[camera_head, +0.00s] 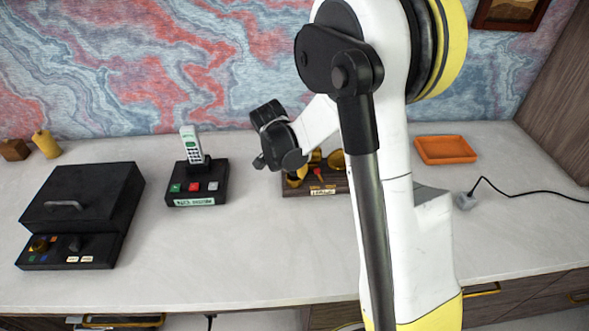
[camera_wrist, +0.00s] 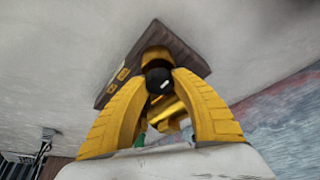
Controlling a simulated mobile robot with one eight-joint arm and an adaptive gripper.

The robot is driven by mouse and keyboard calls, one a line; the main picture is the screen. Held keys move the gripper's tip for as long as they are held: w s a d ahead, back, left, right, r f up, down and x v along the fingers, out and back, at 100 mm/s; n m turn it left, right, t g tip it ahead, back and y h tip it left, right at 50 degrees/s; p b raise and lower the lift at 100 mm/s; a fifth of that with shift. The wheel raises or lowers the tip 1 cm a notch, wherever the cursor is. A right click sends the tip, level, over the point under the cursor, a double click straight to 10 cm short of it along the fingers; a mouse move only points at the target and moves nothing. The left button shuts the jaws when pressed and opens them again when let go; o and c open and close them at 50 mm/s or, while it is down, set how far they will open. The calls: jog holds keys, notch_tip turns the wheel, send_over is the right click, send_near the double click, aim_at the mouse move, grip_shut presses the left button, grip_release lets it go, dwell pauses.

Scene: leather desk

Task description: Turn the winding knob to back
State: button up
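A small device on a brown wooden base (camera_head: 322,190) stands on the desk, partly hidden behind my arm in the head view. It has gold parts, a small red piece and a pale label on its front. In the wrist view its brown base (camera_wrist: 118,72) lies beyond my fingers, with gold parts on it. A round black knob-like part (camera_wrist: 158,80) with a small white mark sits between the fingertips. My gripper (camera_wrist: 161,76) has its two yellow fingers on either side of this part. Whether they touch it cannot be told.
A cordless phone (camera_head: 192,145) on a black base (camera_head: 195,185) stands left of the device. A black box with a handle (camera_head: 85,195) is at far left. An orange tray (camera_head: 445,150) and a corded plug (camera_head: 465,200) lie at right. The front middle desk is clear.

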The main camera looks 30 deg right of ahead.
grip_shut()
jog(key=shift+n, duration=0.3)
jog(key=n+t+y, duration=0.1)
jog(key=n, duration=0.2)
jog(key=n+t+y, duration=0.1)
jog(key=n, duration=0.2)
jog(key=shift+n, duration=0.3)
jog(key=n+y, duration=0.1)
jog(key=n, duration=0.3)
jog(key=shift+y, duration=0.3)
jog(key=shift+n+y, duration=0.7)
jog(key=shift+n, duration=1.3)
